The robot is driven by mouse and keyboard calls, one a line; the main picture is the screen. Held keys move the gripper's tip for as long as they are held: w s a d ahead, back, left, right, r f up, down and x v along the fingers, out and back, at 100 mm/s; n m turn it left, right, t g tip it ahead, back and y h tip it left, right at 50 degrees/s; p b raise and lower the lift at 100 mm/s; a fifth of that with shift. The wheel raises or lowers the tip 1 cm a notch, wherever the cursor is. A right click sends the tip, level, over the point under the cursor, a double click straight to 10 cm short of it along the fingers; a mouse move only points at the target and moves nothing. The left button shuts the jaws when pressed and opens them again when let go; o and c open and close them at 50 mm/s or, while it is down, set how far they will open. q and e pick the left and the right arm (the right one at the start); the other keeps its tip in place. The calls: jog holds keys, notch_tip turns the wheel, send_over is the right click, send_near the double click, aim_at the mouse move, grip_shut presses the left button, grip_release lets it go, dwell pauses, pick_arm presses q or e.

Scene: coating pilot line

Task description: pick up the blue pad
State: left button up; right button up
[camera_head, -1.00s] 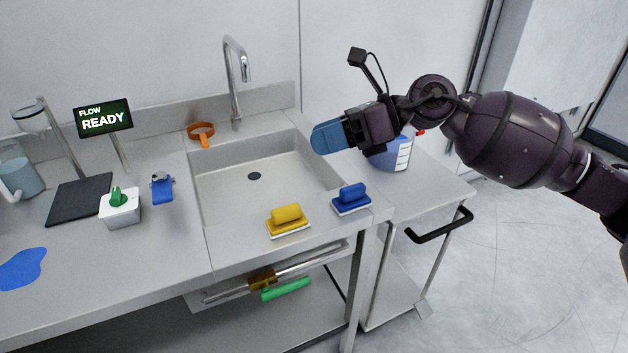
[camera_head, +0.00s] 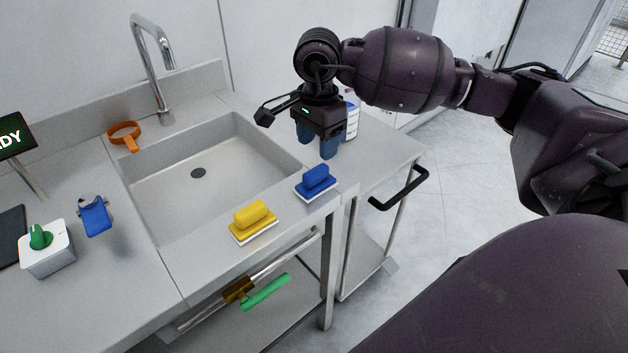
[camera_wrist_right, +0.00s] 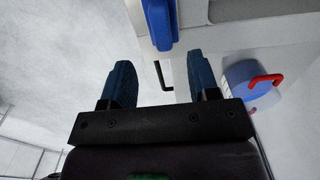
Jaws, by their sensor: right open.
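The blue pad (camera_head: 316,181) has a blue grip on a thin white base and sits on the counter's front right corner, right of the sink. It also shows in the right wrist view (camera_wrist_right: 160,22), at the top, beyond the fingertips and between their lines. My right gripper (camera_head: 318,149) hangs fingers-down above and behind the pad, apart from it. Its two blue fingers also show in the right wrist view (camera_wrist_right: 159,78), spread with nothing between them. My left gripper is not in view.
A yellow pad (camera_head: 252,221) sits close by on the left, along the sink's (camera_head: 205,185) front rim. A bottle (camera_head: 351,116) stands behind my right gripper on the cart, whose black handle (camera_head: 400,190) juts forward. A tap (camera_head: 158,70) rises at the back.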

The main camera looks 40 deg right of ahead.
aim_at(316, 169)
jog(key=shift+w+a+f, duration=0.1)
jog(key=shift+f, duration=3.95)
jog(key=c, duration=1)
jog(key=shift+r, duration=0.1)
